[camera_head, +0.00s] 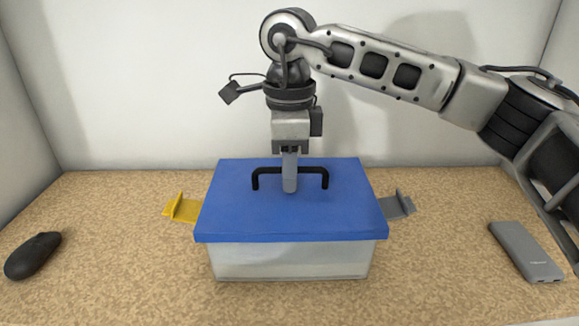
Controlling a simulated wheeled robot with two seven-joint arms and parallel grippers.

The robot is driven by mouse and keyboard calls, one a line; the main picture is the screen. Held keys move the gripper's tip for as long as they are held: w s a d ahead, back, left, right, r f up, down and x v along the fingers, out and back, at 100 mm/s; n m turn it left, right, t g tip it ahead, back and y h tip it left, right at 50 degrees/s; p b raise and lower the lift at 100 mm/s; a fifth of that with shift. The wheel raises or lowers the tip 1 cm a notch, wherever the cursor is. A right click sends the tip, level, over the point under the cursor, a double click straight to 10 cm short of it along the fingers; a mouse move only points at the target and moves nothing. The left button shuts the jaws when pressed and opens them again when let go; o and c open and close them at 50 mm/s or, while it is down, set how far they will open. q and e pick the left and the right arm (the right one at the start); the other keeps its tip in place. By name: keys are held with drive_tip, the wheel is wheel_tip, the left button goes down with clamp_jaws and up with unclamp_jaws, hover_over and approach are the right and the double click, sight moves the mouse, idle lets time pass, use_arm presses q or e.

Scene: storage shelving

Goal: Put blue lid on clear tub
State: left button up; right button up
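The blue lid (235,215) lies level over the clear tub (290,260) and covers its top; I see no gap between them from this angle. A black handle (262,174) stands on the lid's middle. My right gripper (289,188) points straight down at the handle's centre. One finger shows in front of the handle bar; the other is hidden behind it, so I cannot tell whether the fingers are closed. My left gripper is out of view.
A dark computer mouse (33,255) lies at the far left. A grey flat block, like a power bank (525,251), lies at the right under my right arm. White walls close the back and sides.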

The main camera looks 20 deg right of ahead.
drive_tip(key=shift+o, duration=0.5)
wheel_tip(320, 180, up, 16)
drive_tip(key=p, duration=0.1)
